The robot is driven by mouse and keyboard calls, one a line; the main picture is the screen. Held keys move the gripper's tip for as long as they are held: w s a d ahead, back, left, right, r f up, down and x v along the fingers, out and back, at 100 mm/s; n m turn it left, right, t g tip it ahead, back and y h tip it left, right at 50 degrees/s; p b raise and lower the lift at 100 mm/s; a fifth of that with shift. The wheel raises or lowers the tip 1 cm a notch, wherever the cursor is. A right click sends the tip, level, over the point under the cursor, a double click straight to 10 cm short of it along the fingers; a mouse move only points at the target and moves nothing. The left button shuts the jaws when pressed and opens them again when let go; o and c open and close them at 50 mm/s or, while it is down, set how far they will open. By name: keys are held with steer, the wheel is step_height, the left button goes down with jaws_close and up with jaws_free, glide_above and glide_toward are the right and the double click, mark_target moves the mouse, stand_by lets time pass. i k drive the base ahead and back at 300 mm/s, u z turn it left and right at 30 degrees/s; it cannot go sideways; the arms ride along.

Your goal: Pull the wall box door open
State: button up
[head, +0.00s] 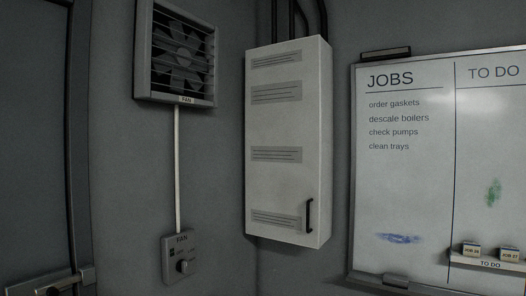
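The wall box (325,140) is a tall pale grey cabinet mounted on the wall near the corner, in the middle of the head view. Its door (275,190) appears closed, with several grey vent or label strips across it. A dark vertical bar handle (309,216) sits at the door's lower right. My gripper is not in the head view, so its state and its distance from the handle are hidden.
A fan (180,52) with a switch box (180,257) below it is on the wall to the left. A whiteboard (405,200) hangs close on the right, with small boxes (472,250) on a ledge. Dark pipes (297,18) rise above the cabinet.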

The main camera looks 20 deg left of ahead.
mark_target(284, 84)
steer(key=u, duration=0.9)
steer(key=k, duration=0.65)
steer(key=z, duration=0.55)
steer(key=i, duration=1.2)
steer(key=u, duration=0.45)
